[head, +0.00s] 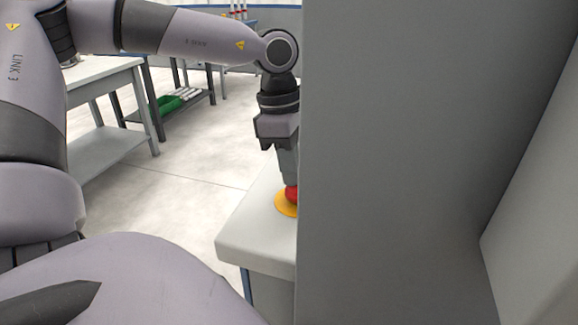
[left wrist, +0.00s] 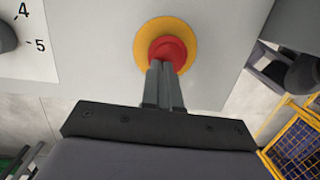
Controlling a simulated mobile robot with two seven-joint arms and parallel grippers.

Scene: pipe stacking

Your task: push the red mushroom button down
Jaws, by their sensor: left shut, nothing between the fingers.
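The red mushroom button (head: 291,193) sits on a yellow round base (head: 284,205) on the pale table (head: 258,229) in the head view. A large grey panel hides its right side there. In the left wrist view the red button (left wrist: 168,50) and its yellow ring (left wrist: 190,30) show near the top middle. My left gripper (head: 288,182) points down with its fingers shut and empty, the tips right at the button. In the left wrist view the closed fingertips (left wrist: 162,68) overlap the button's lower edge; I cannot tell if they press it. My right gripper is not in view.
The tall grey panel (head: 390,150) stands close on the right of my left gripper. A dial face (left wrist: 22,38) with numbers lies at the left in the left wrist view. A yellow-framed blue mesh crate (left wrist: 298,148) is at lower right. Another table (head: 105,70) stands behind left, with open floor between.

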